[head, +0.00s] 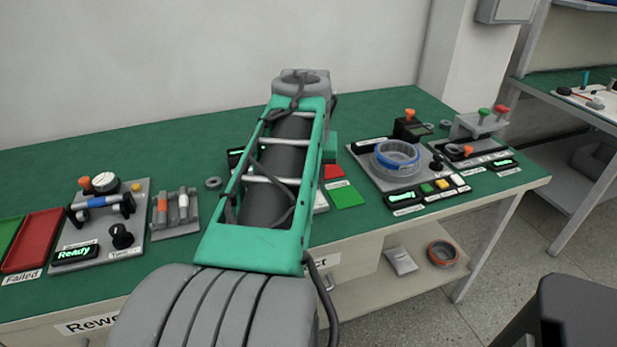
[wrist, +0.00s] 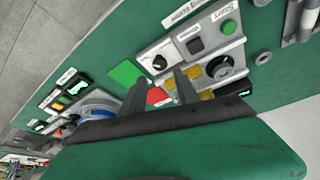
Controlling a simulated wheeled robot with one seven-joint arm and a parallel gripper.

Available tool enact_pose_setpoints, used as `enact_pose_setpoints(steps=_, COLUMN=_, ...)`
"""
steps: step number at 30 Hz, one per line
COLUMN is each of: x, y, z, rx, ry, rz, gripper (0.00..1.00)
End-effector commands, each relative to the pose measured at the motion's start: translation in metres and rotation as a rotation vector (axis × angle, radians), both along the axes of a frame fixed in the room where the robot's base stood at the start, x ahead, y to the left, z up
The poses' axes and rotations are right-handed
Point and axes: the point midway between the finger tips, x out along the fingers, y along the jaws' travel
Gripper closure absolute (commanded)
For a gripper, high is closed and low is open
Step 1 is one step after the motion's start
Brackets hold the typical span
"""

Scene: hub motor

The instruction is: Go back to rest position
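My arm reaches out over the green workbench (head: 380,238) in the middle of the head view and hides most of my gripper there. In the wrist view my gripper (wrist: 161,90) has its two dark fingers apart, with nothing between them. It is above the bench, with a red patch (wrist: 158,97) and a grey device with a black knob (wrist: 160,62) seen beyond the fingertips.
Left on the bench are a red tray (head: 33,240), a tester reading Ready (head: 75,253) and a rack of small cylinders (head: 174,213). Right are a station with a blue-ringed part (head: 397,158) and a clamp fixture (head: 480,125). A shelf below holds an orange-ringed part (head: 443,253).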

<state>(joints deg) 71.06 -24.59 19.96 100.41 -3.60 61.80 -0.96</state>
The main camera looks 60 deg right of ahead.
Motion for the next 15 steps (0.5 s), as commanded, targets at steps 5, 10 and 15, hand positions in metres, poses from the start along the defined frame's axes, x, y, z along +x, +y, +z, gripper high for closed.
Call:
enact_pose_setpoints(steps=5, x=0.0, y=0.0, z=0.0, rx=0.0, ry=0.0, rz=0.0, gripper=0.63)
enact_pose_setpoints(steps=10, x=0.019, y=0.013, z=0.006, rx=0.004, ry=0.001, rz=0.049, gripper=0.63)
enact_pose_setpoints(steps=15, x=0.101, y=0.098, z=0.025, rx=0.025, ry=0.012, rz=0.319, gripper=0.63)
